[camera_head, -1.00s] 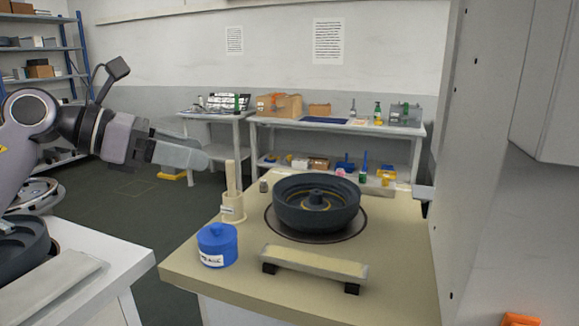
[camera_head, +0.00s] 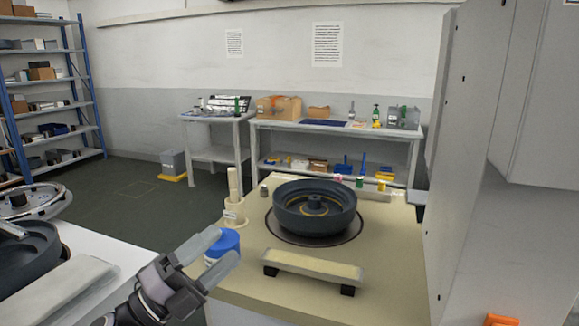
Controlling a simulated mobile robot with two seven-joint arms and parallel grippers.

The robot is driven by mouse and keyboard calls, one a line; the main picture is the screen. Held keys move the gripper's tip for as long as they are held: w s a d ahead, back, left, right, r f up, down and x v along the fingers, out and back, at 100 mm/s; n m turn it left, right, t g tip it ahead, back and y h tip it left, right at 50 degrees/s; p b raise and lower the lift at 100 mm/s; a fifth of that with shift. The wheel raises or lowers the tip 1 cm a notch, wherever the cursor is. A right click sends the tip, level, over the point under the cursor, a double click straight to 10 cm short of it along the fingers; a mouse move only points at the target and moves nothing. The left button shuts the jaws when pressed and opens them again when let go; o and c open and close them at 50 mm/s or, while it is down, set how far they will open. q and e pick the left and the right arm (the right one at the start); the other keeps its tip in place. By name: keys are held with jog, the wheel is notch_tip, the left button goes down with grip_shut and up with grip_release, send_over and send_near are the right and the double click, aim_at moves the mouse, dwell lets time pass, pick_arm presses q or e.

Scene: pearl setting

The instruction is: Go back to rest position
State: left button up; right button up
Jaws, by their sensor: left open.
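My left gripper (camera_head: 217,254) is low in the head view, in front of the beige worktop (camera_head: 395,270). Its two fingers are apart and it holds nothing. In the picture the fingers overlap the blue lidded pot (camera_head: 224,241), partly hiding it; I cannot tell whether they touch it. The dark round ribbed part (camera_head: 315,222) sits on its round base on the worktop, right of the gripper. My right gripper is out of view.
A beige bar on black feet (camera_head: 313,265) lies at the worktop's front. A cream holder with sticks (camera_head: 234,212) stands behind the pot. A white table (camera_head: 90,245) is at left. A tall grey cabinet (camera_head: 470,150) bounds the right. Dark floor lies open between.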

pick_arm(q)
jog(key=s+a+f+n+t+y+p, duration=0.15)
jog(key=a+f+n+t+y, duration=0.3)
jog(key=f+n+y, duration=0.7)
jog(key=s+a+f+n+g+y, duration=0.2)
jog(key=s+f+n+g, duration=0.2)
jog(key=s+f+n, duration=0.3)
jog(key=s+a+f+n+g+y+p, duration=0.1)
jog(key=s+f+n+g, duration=0.3)
jog(key=s+f+n, duration=0.4)
jog(key=s+f+y, duration=0.1)
jog(key=s+f, duration=0.4)
jog(key=f, duration=0.1)
jog(key=shift+s+a+p, duration=0.2)
jog(key=shift+a+p, duration=0.1)
jog(key=shift+a, duration=0.1)
